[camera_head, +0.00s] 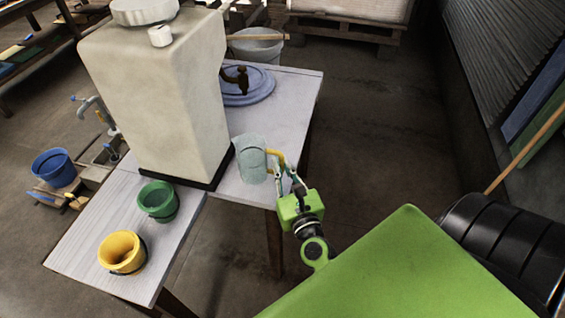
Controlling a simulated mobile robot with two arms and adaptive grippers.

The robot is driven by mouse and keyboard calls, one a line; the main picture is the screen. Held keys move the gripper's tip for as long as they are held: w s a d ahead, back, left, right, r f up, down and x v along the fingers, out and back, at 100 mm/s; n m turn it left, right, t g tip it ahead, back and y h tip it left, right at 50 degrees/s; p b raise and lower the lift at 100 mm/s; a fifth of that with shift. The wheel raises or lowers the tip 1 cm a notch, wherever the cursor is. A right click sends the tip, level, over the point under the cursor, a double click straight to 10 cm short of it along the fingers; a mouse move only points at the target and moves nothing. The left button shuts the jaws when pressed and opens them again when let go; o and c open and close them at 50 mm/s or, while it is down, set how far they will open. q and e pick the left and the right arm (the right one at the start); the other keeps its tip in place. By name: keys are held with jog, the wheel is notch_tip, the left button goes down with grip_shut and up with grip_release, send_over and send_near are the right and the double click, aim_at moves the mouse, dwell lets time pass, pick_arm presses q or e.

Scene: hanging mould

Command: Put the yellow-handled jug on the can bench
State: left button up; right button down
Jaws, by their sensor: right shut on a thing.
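The yellow-handled jug (250,160) has a clear, pale body and a yellow handle on its right side. It is upright at the right edge of the white-topped bench (226,190) that bears the large cream can (155,95). I cannot tell whether its base touches the bench top. My right gripper (281,172) is shut on the jug's yellow handle, coming from the right and below. The gripper's fingertips partly cover the handle. My left gripper does not show.
A green pail (158,201) and a yellow pail (122,253) stand on the near bench section. A blue round lid (250,88) lies behind the can, near its brown tap (237,77). A blue bucket (53,167) stands at left. Open floor (385,130) lies right of the bench.

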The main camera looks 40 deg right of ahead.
jog(key=w+d+f+b, duration=0.1)
jog(key=f, duration=0.1)
jog(key=w+d+f+b, duration=0.1)
jog(key=f+b, duration=0.1)
jog(key=w+d+f+b, duration=0.1)
jog(key=d+f+b, duration=0.1)
jog(key=shift+w+f, duration=0.1)
jog(key=shift+w, duration=0.2)
pick_arm(q)
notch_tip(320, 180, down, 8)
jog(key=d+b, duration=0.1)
jog(key=b, duration=0.1)
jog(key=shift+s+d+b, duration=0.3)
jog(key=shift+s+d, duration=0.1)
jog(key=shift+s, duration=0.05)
pick_arm(e)
notch_tip(320, 180, down, 3)
jog(key=shift+d+f, duration=0.1)
jog(key=shift+f, duration=0.1)
jog(key=c, duration=2.2)
grip_release()
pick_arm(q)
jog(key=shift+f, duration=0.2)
pick_arm(e)
jog(key=shift+o, duration=0.2)
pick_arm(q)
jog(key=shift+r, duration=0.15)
